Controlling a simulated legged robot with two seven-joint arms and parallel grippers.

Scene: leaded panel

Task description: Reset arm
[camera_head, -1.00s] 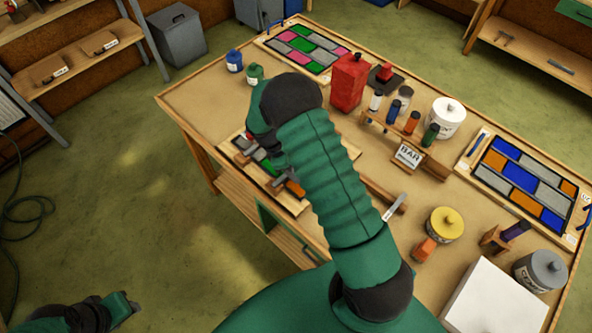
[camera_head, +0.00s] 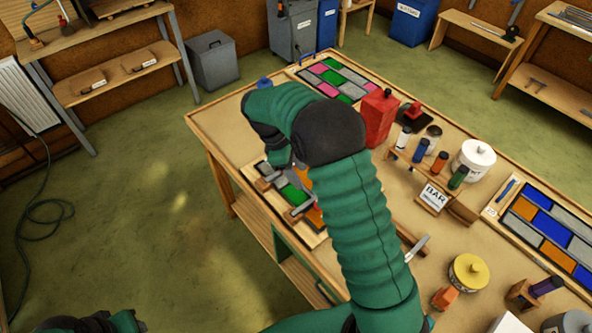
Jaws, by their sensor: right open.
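My right arm reaches forward over the workbench. Its gripper (camera_head: 293,184) points down near a small wooden tray (camera_head: 313,238) at the bench's left edge and is open, partly hidden by the arm. A green piece (camera_head: 293,195) and grey pieces lie in the tray. An orange part (camera_head: 314,214) shows there beside the arm. Of my left arm only a dark and green part shows at the bottom left edge, and its jaws are not seen.
A leaded panel (camera_head: 338,77) with pink and green panes lies at the back. A second panel (camera_head: 549,225) with blue and orange panes lies at the right. A red can (camera_head: 379,117), a bottle rack labelled BAR (camera_head: 432,196), a white jar (camera_head: 473,160) and a yellow-lidded tin (camera_head: 468,273) stand right of my arm.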

